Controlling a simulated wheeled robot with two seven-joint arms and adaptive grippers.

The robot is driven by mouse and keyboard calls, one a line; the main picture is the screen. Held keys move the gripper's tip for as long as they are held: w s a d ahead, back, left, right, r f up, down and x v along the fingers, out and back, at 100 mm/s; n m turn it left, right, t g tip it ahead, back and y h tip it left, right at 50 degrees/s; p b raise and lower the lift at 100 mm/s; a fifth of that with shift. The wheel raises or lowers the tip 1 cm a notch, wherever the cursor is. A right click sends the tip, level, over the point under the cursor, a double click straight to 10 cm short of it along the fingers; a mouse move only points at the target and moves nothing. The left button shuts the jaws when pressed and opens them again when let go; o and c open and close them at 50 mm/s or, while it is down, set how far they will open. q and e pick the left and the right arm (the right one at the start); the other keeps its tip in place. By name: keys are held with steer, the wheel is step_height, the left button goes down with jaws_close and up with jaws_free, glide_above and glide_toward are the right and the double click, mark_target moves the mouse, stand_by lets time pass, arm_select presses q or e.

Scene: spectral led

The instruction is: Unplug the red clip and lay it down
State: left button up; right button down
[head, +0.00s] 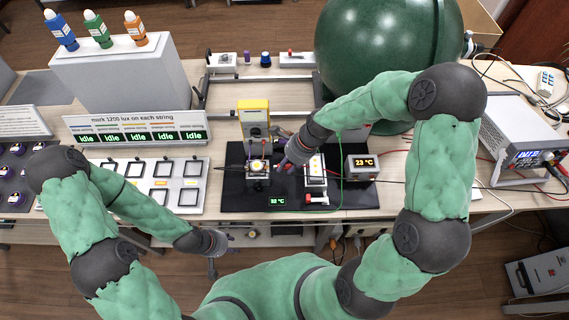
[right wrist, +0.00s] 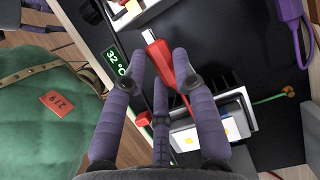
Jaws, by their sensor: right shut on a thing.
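In the right wrist view the red clip (right wrist: 158,60), with a bare metal tip, lies between the fingers of my right gripper (right wrist: 160,72), which is shut on it. The clip's metal tip points away from the gripper, over the black board, and looks free of any socket. In the head view my right gripper (head: 289,162) is over the middle of the black board (head: 235,197), and the clip is too small to make out. My left gripper (head: 212,268) hangs low in front of the table edge; its finger opening is unclear.
A second red piece (right wrist: 142,117) and a purple connector (right wrist: 287,20) are near. A green sphere (head: 385,40) stands behind; a lamp panel (head: 150,185) is left.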

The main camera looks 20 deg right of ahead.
steer(key=shift+d, duration=0.3)
steer(key=shift+s+d+p, duration=0.2)
steer(key=shift+d+p, duration=0.1)
steer(key=shift+d, duration=0.15)
steer(key=shift+r, duration=0.1)
stand_by(0.3)
